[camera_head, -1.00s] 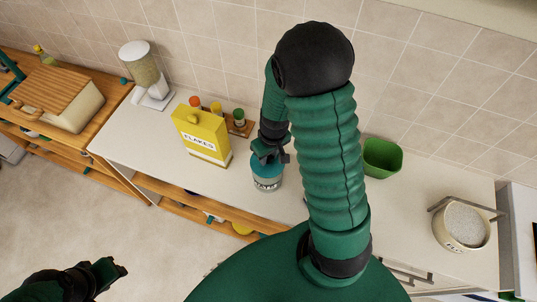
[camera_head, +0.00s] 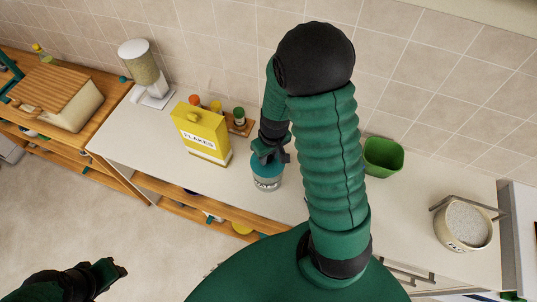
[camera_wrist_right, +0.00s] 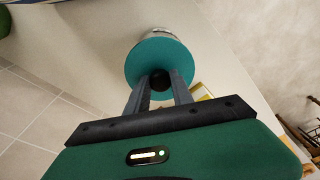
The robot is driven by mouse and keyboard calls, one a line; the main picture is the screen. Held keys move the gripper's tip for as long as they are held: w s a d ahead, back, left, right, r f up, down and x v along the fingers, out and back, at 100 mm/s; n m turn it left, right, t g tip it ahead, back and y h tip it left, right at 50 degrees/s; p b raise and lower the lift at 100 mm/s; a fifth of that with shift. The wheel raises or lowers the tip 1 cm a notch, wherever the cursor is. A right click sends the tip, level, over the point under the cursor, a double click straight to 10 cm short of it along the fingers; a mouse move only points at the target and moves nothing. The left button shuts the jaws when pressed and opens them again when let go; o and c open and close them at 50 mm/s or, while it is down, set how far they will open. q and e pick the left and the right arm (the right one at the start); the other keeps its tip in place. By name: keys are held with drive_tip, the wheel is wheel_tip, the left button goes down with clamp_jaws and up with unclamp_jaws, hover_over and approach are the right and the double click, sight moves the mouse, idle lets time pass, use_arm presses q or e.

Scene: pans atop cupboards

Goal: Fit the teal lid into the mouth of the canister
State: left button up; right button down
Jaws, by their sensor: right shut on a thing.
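The teal lid (camera_wrist_right: 145,58) is a round disc with a dark knob (camera_wrist_right: 160,78). My right gripper (camera_wrist_right: 160,84) is shut on the knob, with one finger on each side. In the head view the lid (camera_head: 263,166) shows as a teal disc at the top of the canister (camera_head: 267,184), under my right gripper (camera_head: 268,155). The canister stands on the white counter; in the wrist view a little of it (camera_wrist_right: 157,34) shows past the lid. The lid hides the mouth, so I cannot tell whether it is seated. My left gripper (camera_head: 115,269) is low at left, away from the counter.
A yellow flakes box (camera_head: 202,135) stands left of the canister, with small bottles (camera_head: 239,117) behind it. A green bin (camera_head: 382,157) and a pale pot (camera_head: 462,226) stand to the right. A dispenser (camera_head: 145,70) stands at back left. The white counter (camera_head: 150,130) is clear left of the box.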

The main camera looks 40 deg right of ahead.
sight(273, 167)
drive_tip(key=shift+f+b, duration=0.35)
drive_tip(key=shift+f, duration=0.15)
drive_tip(key=c, duration=1)
unclamp_jaws()
drive_tip(key=shift+c, duration=0.2)
wheel_tip(273, 167, up, 17)
drive_tip(key=s, duration=0.2)
drive_tip(key=shift+f, duration=0.15)
